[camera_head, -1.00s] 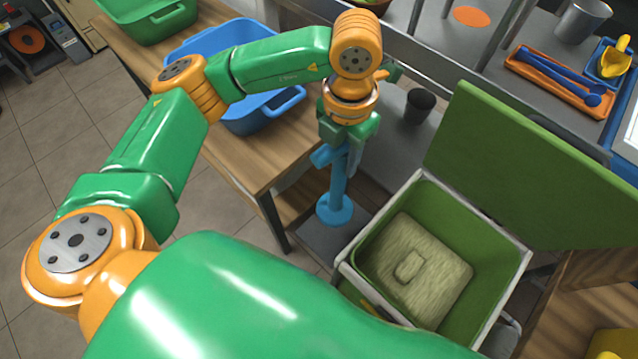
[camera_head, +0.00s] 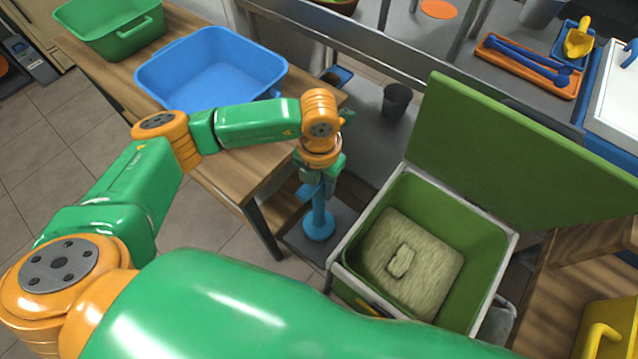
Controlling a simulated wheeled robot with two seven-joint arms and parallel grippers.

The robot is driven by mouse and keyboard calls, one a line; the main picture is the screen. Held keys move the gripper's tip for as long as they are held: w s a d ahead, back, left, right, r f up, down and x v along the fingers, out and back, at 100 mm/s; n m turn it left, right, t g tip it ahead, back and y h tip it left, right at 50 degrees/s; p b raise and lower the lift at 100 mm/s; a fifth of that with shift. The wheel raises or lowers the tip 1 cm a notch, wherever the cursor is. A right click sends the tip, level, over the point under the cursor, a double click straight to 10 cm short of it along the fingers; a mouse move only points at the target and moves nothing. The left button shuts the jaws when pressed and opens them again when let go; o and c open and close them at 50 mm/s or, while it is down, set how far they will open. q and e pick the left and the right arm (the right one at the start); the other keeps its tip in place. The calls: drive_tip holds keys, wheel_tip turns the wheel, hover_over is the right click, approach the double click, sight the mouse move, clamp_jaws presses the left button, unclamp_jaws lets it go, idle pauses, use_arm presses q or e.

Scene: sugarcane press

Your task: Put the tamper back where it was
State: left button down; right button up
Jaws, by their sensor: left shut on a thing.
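The blue tamper (camera_head: 319,222) stands about upright, its round foot down, over a low dark tray or shelf (camera_head: 293,235) between the wooden table and the green bin. I cannot tell for sure whether its foot touches that surface. My left gripper (camera_head: 318,184) points down and is shut on the upper part of the tamper. The gripper's fingers partly hide the tamper's top. My right gripper is not in view.
The open green bin (camera_head: 490,240) with pale pressed material inside stands right of the tamper, its lid raised. A wooden table (camera_head: 240,180) with a blue tub (camera_head: 215,65) and green tub (camera_head: 110,30) is at left. A dark cup (camera_head: 396,100) stands behind.

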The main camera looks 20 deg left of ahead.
use_arm(q)
drive_tip(key=c, duration=0.9)
unclamp_jaws()
drive_tip(key=shift+f, duration=0.15)
drive_tip(key=o, duration=0.4)
drive_tip(key=shift+o, duration=0.2)
wheel_tip(320, 180, up, 12)
drive_tip(key=shift+r, duration=0.25)
